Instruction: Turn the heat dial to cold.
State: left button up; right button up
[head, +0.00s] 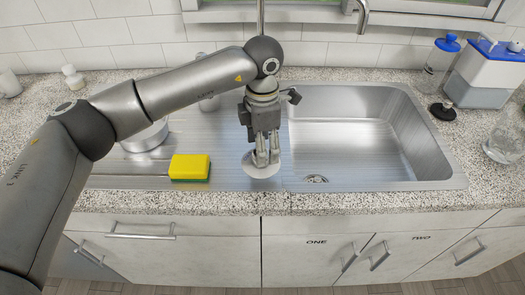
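My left gripper (267,161) points down over the steel drainboard at the left edge of the sink basin. Its fingers are close together, and I cannot tell whether they hold anything. Right under the fingertips is a small round white thing (256,170), partly hidden by the fingers. It may be the heat dial, but no hot or cold marking on it can be read. I cannot tell whether the fingertips touch it. My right gripper is not in view.
A yellow sponge (189,166) lies on the drainboard left of the gripper. A round metal pot (146,140) is partly behind my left arm. The sink basin (350,130) is empty. A blue-lidded container (485,75) and a glass jar (506,138) stand at right.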

pick_arm(q)
notch_tip(320, 180, up, 9)
dwell(0.3)
dwell(0.4)
